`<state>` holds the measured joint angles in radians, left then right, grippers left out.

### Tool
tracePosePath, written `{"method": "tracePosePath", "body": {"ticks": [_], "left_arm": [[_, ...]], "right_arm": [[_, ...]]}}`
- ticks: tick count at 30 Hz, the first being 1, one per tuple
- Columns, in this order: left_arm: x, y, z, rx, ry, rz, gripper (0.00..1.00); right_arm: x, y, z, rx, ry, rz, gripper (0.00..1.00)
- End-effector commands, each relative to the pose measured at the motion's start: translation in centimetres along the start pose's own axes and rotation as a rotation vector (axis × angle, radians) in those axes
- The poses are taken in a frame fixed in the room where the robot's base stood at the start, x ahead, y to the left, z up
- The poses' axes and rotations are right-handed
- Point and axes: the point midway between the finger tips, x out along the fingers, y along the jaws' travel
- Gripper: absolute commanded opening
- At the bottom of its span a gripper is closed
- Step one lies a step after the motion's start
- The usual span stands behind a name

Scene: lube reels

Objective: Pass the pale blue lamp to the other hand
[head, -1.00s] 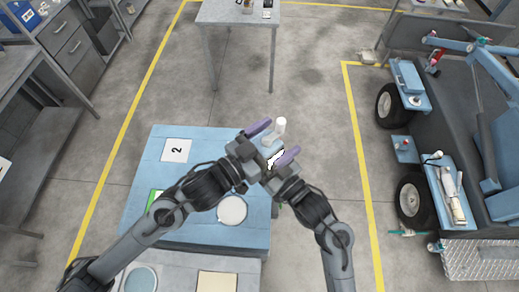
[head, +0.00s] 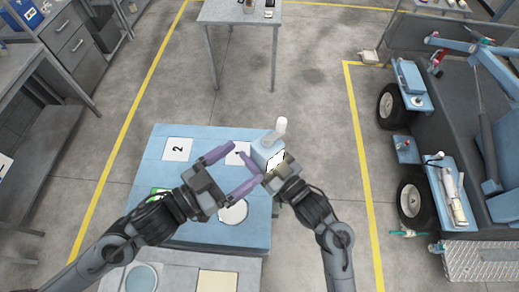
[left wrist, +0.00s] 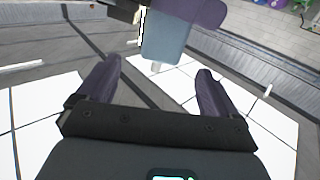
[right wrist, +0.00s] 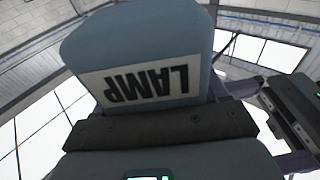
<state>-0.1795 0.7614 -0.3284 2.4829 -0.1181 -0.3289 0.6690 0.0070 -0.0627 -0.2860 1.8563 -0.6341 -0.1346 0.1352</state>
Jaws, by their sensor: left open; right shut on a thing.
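The pale blue lamp (head: 264,152) is a blue block with a white cylinder (head: 281,126) sticking out of its top, tilted in the head view. My right gripper (head: 279,170) is shut on it and holds it above the blue table. In the right wrist view the lamp (right wrist: 140,45) fills the upper middle, its LAMP label upside down. My left gripper (head: 243,163) is open and empty, just left of the lamp and apart from it. In the left wrist view the lamp (left wrist: 165,50) hangs beyond the open fingers, beside a purple finger of my right gripper.
The blue table (head: 140,200) below carries a white card marked 2 (head: 177,149), another white card (head: 238,153) and a white disc (head: 233,212). A grey table (head: 240,20) stands at the back. A cart with wheels (head: 412,200) is at right. The floor between is clear.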

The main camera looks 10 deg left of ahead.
Motion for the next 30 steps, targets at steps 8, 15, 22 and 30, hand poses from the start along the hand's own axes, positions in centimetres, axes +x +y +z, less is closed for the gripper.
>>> {"method": "tracePosePath", "body": {"ticks": [8, 15, 22, 30], "left_arm": [[-1.1, -0.8, 0.9, 0.072, -0.051, -0.039, 0.93], [-2.6, -5.8, 5.3, 0.254, -0.343, -0.257, 0.93], [-8.7, -8.8, 13.2, 0.204, -0.817, -0.465, 0.93], [-15.6, -4.4, 20.3, -0.102, -1.187, -0.489, 0.93]], "right_arm": [[0.0, 0.0, -0.1, -0.001, 0.003, 0.001, 0.26], [0.0, 0.0, -0.1, -0.001, 0.002, 0.001, 0.26], [0.0, 0.0, -0.1, -0.001, 0.003, 0.001, 0.26], [0.0, 0.1, -0.1, -0.001, 0.003, 0.001, 0.26]]}}
